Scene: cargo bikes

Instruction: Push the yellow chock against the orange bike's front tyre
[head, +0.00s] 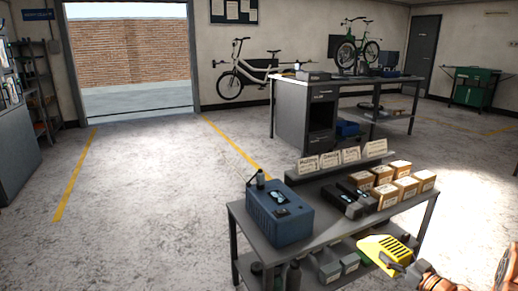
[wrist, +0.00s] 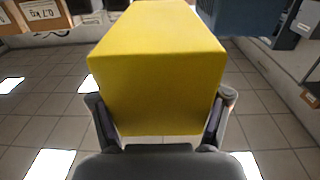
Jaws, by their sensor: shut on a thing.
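The yellow chock (head: 386,249) is at the lower right of the head view, in front of the workbench's right end. In the wrist view the yellow chock (wrist: 157,75) fills the upper middle, with one finger on each side. My gripper (wrist: 160,103) is shut on it; in the head view my gripper (head: 402,266) comes in from the lower right corner. The chock appears held off the floor. No orange bike or tyre of one shows in either view.
A small bench (head: 237,212) with a blue box (head: 279,208) and several cartons (head: 405,188) stands close by. Behind is a larger workbench (head: 305,92) with a green bike (head: 358,48) above it. A pale bike (head: 250,72) is by the wall. Floor is clear at left.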

